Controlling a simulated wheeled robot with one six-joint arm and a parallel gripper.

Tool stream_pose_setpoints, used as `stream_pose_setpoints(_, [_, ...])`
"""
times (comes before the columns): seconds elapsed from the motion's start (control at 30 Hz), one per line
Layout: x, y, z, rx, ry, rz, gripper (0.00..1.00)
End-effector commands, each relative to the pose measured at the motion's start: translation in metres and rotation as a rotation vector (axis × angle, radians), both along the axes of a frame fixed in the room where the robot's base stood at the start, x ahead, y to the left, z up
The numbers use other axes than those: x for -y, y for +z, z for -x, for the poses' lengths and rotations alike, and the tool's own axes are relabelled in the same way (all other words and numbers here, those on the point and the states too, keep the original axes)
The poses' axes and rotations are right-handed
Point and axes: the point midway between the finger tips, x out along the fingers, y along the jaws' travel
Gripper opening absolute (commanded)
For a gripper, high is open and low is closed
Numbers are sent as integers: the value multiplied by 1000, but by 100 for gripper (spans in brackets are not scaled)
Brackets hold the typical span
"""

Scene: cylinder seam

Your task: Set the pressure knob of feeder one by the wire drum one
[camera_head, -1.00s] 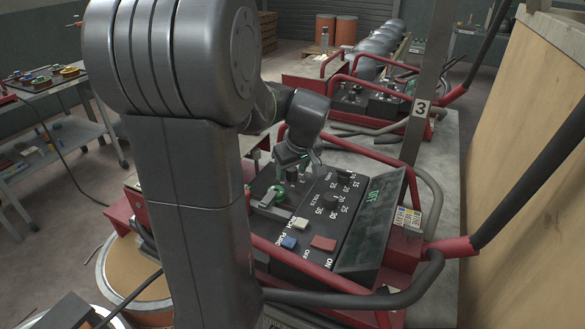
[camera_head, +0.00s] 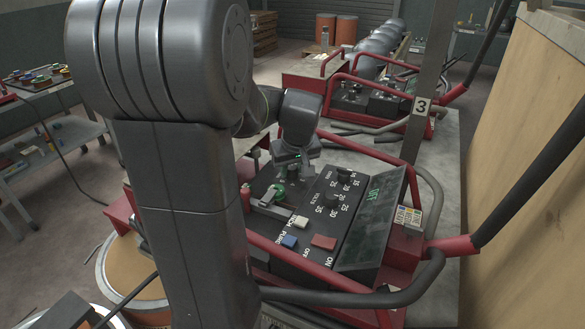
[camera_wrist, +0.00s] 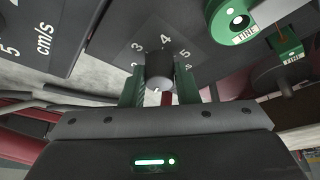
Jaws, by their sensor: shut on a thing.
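The feeder's dark control box (camera_head: 300,250) has a red bar frame, switches, knobs and a tilted green display. In the wrist view a dark round knob (camera_wrist: 159,64) stands between my green fingers, on a dial with 3, 4 and 5 printed around it. My gripper (camera_wrist: 160,84) is shut on this knob. In the head view my gripper (camera_head: 288,168) is over the far left part of the box, and its fingertips and the knob are hidden there. An orange wire drum (camera_head: 150,290) stands at the lower left, partly hidden by my arm.
A green part with a white label (camera_wrist: 237,16) is close on the right in the wrist view. A post marked 3 (camera_head: 421,106) stands behind the box. A second red-framed feeder (camera_head: 375,95) is farther back. A tan panel (camera_head: 525,170) closes off the right.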

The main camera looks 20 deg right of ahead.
Motion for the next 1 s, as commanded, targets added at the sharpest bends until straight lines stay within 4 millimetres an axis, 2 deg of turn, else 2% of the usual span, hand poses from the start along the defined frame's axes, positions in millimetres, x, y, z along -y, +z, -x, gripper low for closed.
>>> stream_pose_setpoints(0.6, [-3,-2,-3,2,-555,4,5])
stream_pose_setpoints(1.0, [-4,-1,-3,1,-796,3,5])
